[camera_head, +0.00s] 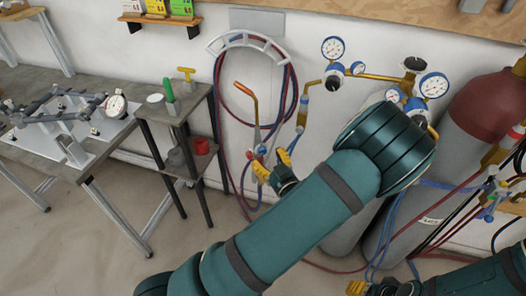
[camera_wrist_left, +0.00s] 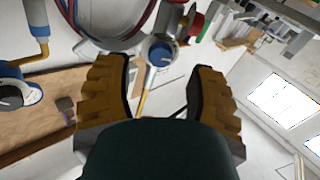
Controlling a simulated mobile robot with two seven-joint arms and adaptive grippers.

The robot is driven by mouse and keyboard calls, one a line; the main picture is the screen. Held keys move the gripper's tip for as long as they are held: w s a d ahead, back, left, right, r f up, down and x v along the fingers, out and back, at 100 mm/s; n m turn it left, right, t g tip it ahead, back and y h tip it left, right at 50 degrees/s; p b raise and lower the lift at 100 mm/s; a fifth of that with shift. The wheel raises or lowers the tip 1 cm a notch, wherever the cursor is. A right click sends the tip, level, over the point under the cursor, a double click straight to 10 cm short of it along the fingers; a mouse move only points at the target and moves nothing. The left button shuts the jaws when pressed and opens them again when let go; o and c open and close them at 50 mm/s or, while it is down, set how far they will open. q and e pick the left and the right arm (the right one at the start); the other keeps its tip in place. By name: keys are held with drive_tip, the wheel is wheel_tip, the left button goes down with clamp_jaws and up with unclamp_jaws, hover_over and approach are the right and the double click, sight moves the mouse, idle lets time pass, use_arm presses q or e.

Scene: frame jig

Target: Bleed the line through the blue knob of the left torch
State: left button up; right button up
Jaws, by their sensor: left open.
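The left torch (camera_head: 256,128) hangs on the wall below the hose hanger, its orange tip pointing up. A blue knob (camera_head: 262,150) and a red knob (camera_head: 249,154) show low on it. My left gripper (camera_head: 272,164) is open, its yellow fingers just below and right of these knobs. In the left wrist view, a blue knob (camera_wrist_left: 160,53) with a pale centre lies ahead, in line with the gap between the open fingers (camera_wrist_left: 158,76); contact is not visible. My right gripper (camera_head: 366,287) is partly cut off at the bottom edge.
A second torch (camera_head: 302,108) hangs just right. Regulators with gauges (camera_head: 333,48) and gas cylinders (camera_head: 480,130) stand at the right. Red and blue hoses (camera_head: 290,90) loop around the hanger (camera_head: 245,40). A small stand (camera_head: 183,108) and workbench (camera_head: 85,165) are at left.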

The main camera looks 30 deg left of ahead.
sight(263, 152)
use_arm(q)
drive_tip(key=shift+x, duration=2)
clamp_jaws()
